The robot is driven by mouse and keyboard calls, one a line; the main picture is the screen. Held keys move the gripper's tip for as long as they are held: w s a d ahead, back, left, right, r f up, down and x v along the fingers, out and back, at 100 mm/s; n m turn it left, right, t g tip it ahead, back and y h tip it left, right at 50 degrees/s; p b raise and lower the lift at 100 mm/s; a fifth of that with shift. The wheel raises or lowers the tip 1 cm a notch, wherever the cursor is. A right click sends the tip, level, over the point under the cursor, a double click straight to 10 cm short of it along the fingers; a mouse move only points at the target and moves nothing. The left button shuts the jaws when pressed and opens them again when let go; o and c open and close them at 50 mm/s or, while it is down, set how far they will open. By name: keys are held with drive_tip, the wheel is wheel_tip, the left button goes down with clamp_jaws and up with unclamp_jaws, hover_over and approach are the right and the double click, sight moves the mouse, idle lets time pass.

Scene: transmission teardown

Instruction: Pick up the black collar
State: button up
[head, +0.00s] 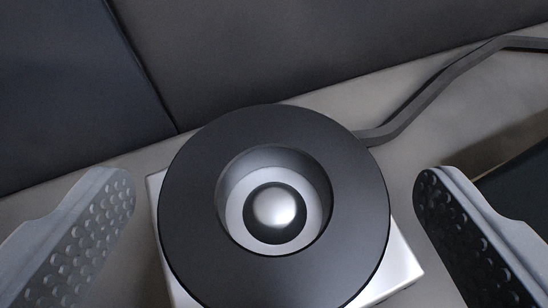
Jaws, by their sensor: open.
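The black collar (190,205) is a thick dark ring in the middle of the head view. It sits over a pale metal block (398,272), whose corners show from under it. Through its hole I see a light ring and a dark ring around a shiny rounded metal tip (275,208). My gripper (275,195) is open. One finger is to the left of the collar and one to the right, both apart from it with a gap on each side. Nothing is between the fingers except the collar below or between them; the exact height difference I cannot tell.
A dark bent bar or cable (425,98) runs from behind the collar to the upper right. Dark grey panels (330,45) stand at the back. A dark edge (515,185) shows at the right. Grey surface (395,165) is bare around the block.

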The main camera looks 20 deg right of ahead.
drive_tip(key=c, duration=1.4)
drive_tip(key=shift+o, duration=0.2)
drive_tip(key=shift+r, duration=0.15)
